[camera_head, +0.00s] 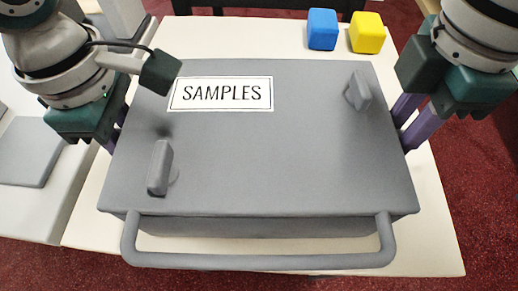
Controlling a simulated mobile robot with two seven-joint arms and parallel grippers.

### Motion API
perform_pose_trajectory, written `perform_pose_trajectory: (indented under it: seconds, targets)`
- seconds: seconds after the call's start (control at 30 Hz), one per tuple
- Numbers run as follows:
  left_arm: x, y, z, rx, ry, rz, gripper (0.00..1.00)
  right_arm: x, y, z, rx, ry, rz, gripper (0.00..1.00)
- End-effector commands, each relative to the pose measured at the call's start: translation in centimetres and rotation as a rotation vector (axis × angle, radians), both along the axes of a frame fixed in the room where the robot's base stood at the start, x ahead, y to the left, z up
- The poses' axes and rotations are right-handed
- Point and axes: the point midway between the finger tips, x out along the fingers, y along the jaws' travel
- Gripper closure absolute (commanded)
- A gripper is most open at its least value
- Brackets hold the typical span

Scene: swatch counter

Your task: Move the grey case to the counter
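The grey case (270,150) has a white "SAMPLES" label, two raised grey pieces on its lid and a bar handle (260,261) along its near side. It is over a white surface (435,235); I cannot tell whether it rests on it or is raised. My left gripper (117,132) is at the case's left side, its purple fingers mostly hidden. My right gripper (412,122) points down at the right side, with two purple fingers showing. The case hides the fingertips, so their grip is unclear.
A blue block (322,29) and a yellow block (367,33) stand behind the case on the white surface. A pale surface (30,212) with a flat grey panel (32,152) lies at the left. Red carpet (480,170) shows at the right and front.

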Motion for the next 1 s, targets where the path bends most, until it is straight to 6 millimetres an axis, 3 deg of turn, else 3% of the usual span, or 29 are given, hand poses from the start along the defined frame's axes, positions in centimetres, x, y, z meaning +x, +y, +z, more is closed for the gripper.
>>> perform_pose_trajectory:
  seconds: [0.03,0.2,1.0]
  targets:
    - [0.00,0.00,0.01,0.000,0.000,0.000,0.81,0.01,-0.01,0.01,0.000,0.000,0.000,0.81]
    - [0.01,0.00,0.01,0.000,0.000,0.000,1.00,0.01,-0.02,0.02,0.000,0.000,0.000,1.00]
    - [0.01,0.02,0.04,0.000,0.000,0.000,1.00,0.02,-0.04,0.03,-0.001,0.000,-0.001,1.00]
